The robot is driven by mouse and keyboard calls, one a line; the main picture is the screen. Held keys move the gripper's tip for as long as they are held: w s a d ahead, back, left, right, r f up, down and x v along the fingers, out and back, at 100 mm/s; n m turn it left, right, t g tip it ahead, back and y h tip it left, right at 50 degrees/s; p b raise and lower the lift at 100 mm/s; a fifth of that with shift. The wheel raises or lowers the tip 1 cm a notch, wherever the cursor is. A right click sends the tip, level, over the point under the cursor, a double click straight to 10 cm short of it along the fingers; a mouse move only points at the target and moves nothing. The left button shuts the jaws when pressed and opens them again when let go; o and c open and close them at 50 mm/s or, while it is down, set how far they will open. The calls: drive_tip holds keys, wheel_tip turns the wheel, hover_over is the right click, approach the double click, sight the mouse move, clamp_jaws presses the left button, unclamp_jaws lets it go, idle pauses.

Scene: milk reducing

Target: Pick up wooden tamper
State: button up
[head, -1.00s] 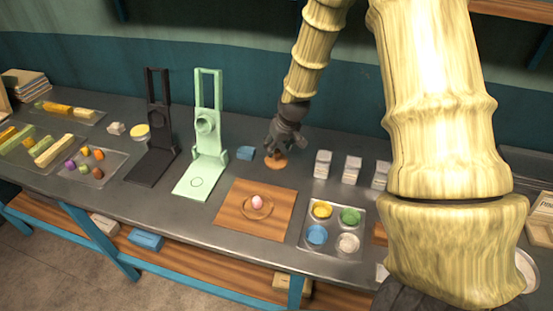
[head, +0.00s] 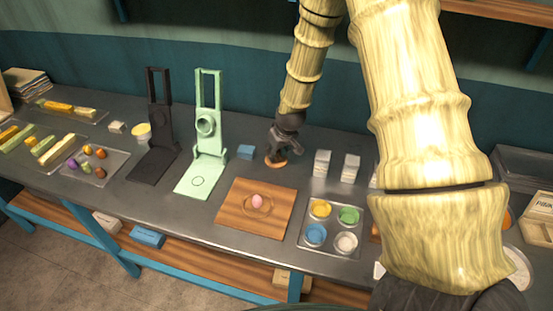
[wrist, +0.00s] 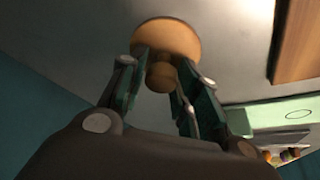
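Several white stacks (head: 322,163) stand to the right. A wooden board (head: 232,217) with a pink ball and a tray of colored bowls (head: 303,240) are in front.

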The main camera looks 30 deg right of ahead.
drive_tip(key=c, duration=0.4)
drive_tip(key=shift+r, duration=0.15)
